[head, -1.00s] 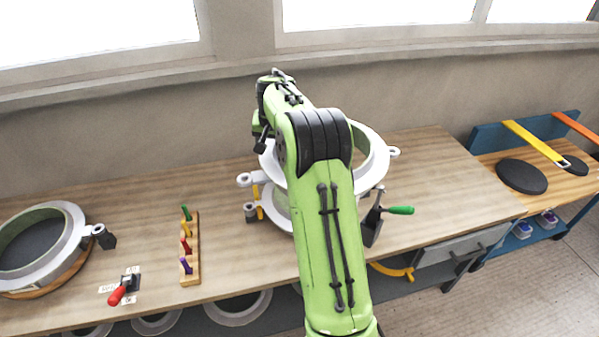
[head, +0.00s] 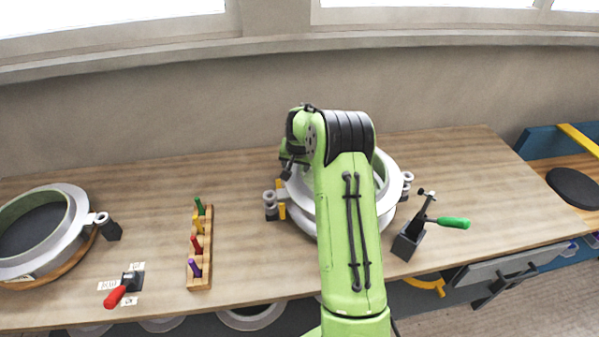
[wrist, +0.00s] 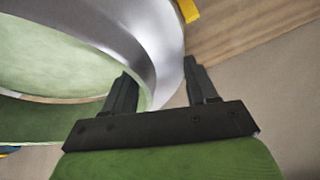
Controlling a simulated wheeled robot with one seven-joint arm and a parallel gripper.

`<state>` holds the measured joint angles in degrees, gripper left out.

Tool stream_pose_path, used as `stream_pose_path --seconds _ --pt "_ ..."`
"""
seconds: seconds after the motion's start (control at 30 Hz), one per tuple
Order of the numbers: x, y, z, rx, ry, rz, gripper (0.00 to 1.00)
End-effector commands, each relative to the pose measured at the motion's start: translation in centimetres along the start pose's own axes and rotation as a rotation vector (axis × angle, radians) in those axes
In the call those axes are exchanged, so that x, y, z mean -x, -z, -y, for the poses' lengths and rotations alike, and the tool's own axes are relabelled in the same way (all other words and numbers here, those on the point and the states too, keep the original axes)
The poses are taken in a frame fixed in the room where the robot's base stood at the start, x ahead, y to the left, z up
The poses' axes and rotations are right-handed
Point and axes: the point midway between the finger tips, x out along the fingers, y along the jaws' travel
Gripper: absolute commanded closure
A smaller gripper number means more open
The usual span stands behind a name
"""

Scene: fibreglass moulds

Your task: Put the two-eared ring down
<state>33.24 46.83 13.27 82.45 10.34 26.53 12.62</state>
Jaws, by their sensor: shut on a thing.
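The two-eared ring (head: 395,177) is pale grey-white, with one ear on its left (head: 270,197) and one on its right (head: 407,177). It looks level, low over the round mould (head: 303,220) on the bench, its ears over the grey posts at the mould's sides. I cannot tell whether it rests there or hangs slightly above. My arm hides the ring's middle and most of my gripper in the head view. In the wrist view my gripper (wrist: 161,82) is shut on the ring's wall (wrist: 158,40), one finger on each side.
A holder with a green-handled clamp (head: 450,223) stands close on the right. A wooden rack of coloured pegs (head: 200,250), a red-handled clamp (head: 115,296) and another ringed mould (head: 70,240) are to the left. The bench (head: 470,165) is clear at back right.

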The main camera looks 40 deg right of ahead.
Motion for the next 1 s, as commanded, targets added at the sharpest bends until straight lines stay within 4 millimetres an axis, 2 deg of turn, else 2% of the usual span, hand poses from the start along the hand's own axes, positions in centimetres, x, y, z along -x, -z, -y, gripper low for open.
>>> stream_pose_path --seconds 0.13,0.43,0.47,0.6,0.87,1.0 --pt "-2.1 -0.9 -0.3 0.001 0.0 0.0 1.0" --pt "-2.4 -0.9 -0.4 0.0 0.0 -0.003 1.0" --pt "-2.4 -1.0 -0.4 0.0 0.0 0.001 0.39" --pt "-2.4 -1.0 -0.4 0.0 0.0 0.001 0.18" --pt "-2.3 -1.0 -0.4 0.0 0.0 0.001 0.17" --pt "-1.1 -0.8 -0.3 0.0 0.0 0.0 0.17"
